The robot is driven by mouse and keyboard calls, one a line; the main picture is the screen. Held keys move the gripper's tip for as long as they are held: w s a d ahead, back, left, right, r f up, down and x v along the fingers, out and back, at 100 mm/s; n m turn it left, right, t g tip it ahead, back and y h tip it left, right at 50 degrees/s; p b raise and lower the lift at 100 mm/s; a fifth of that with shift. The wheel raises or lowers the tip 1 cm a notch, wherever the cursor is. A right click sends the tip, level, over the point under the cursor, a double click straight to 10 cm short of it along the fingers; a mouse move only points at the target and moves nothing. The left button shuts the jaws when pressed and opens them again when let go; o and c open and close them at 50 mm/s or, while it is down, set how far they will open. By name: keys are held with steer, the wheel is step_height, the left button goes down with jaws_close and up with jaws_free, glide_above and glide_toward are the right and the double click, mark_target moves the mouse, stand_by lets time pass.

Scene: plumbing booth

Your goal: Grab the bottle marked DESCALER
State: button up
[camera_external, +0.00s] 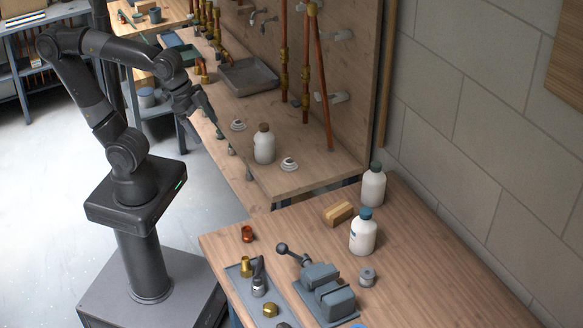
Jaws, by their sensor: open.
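Three white bottles are in view, and no label is readable, so I cannot tell which is marked DESCALER. One bottle with a brown cap (264,147) stands upright on the back bench. A bottle with a blue cap (362,236) stands on the front bench, with a small label patch on its side. A bottle with a dark green cap (373,188) stands behind it, near the wall. My gripper (208,113) is open at the left edge of the back bench, to the left of and apart from the brown-capped bottle. Its fingertips are small and dark here.
White coiled rolls (289,164) and (238,125) lie near the brown-capped bottle. Copper pipes (304,75) rise behind it, and a grey tray (248,77) is further back. A vise (325,290), a wooden brush (338,213) and a fittings tray (240,277) occupy the front bench.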

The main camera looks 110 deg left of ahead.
steer(key=w+a+r, duration=0.2)
steer(key=w+r, duration=0.2)
steer(key=w, duration=0.8)
steer(key=m+g, duration=0.1)
glide_above(376, 164)
steer(key=s, duration=0.3)
step_height(376, 164, down, 13)
steer(key=x, duration=1)
steer(key=shift+w, duration=0.1)
steer(key=shift+r, duration=0.1)
steer(key=shift+c, duration=0.2)
steer(key=c, duration=1.7)
